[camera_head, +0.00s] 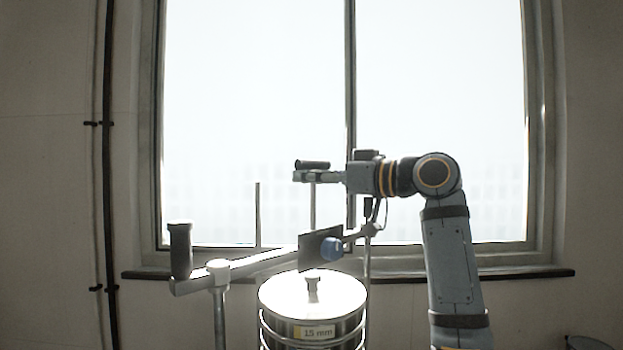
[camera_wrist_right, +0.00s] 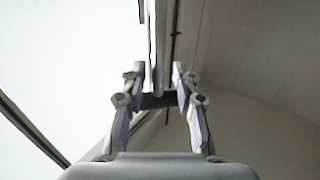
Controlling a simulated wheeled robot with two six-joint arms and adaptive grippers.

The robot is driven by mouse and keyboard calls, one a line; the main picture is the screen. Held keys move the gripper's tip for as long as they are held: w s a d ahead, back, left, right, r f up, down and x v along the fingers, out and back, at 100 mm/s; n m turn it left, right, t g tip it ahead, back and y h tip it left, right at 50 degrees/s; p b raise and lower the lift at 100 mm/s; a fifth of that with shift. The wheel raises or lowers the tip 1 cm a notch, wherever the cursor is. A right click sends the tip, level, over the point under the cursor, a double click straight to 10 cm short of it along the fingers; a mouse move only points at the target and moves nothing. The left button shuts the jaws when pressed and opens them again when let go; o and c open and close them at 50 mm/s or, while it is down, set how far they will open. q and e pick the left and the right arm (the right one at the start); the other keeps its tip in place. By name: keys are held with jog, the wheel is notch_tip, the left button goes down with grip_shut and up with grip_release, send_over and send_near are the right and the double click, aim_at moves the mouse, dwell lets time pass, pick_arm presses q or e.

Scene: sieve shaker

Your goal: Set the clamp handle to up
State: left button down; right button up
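The clamp bar (camera_head: 268,262) crosses above the round sieve stack (camera_head: 312,288). A black grip (camera_head: 180,250) stands upright at its left end, and a blue knob (camera_head: 332,249) sits beside a dark plate. A second black grip (camera_head: 312,164) lies level, just above my right gripper (camera_head: 303,176), over a pale upright rod (camera_head: 313,208). I cannot tell for certain which grip is the clamp handle. In the right wrist view, my right gripper's fingers (camera_wrist_right: 159,72) stand apart, with a pale rod (camera_wrist_right: 158,45) showing between them and gaps on both sides. My left gripper is out of view.
A thin upright rod (camera_head: 258,215) stands behind the bar. The sieve stack carries a "15 mm" label (camera_head: 317,332). A large window (camera_head: 440,120) and its dark sill (camera_head: 480,273) are behind. The space left of my right gripper looks clear.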

jog(key=shift+w, duration=0.15)
jog(key=v, duration=1.2)
jog(key=shift+f, duration=0.1)
